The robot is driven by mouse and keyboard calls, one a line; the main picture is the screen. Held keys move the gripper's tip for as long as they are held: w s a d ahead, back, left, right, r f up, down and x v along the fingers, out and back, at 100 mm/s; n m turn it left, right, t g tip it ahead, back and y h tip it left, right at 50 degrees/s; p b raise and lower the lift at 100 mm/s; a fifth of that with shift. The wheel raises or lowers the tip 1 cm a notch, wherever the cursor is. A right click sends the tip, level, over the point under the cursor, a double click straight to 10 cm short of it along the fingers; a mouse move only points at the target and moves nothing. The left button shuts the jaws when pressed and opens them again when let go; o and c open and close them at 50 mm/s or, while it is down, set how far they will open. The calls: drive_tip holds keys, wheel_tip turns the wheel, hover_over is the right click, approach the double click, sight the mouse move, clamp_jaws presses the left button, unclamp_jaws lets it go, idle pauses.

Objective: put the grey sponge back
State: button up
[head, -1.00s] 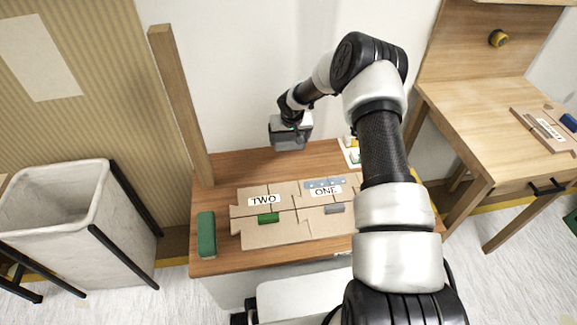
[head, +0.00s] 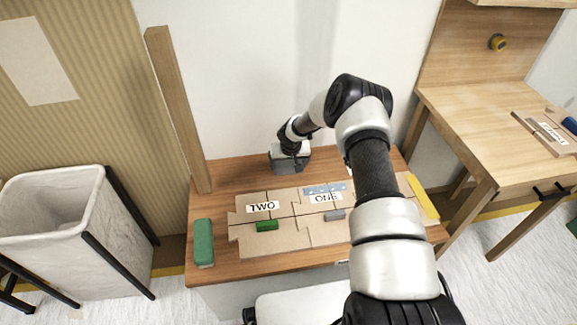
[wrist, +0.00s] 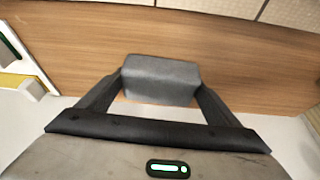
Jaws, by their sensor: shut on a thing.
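The grey sponge (wrist: 160,78) is between the two fingers of my gripper (wrist: 157,92) in the wrist view. The fingers are shut on it from both sides. In the head view my gripper (head: 290,166) is low over the back of the wooden table (head: 230,172), behind the cardboard pieces. The sponge is mostly hidden there by the gripper and wrist. I cannot tell whether the sponge touches the tabletop.
Cardboard puzzle pieces (head: 285,237) labelled TWO and ONE lie in front of my gripper. A green block (head: 204,242) stands at the table's left edge. A wooden post (head: 178,110) rises at the back left. A yellow strip (head: 423,197) lies at the right.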

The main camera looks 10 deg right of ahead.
drive_tip(key=shift+r, duration=0.15)
drive_tip(key=shift+f+b, duration=0.35)
drive_tip(key=o, duration=1)
drive_tip(key=shift+r+p, duration=0.2)
drive_tip(key=shift+p, duration=0.15)
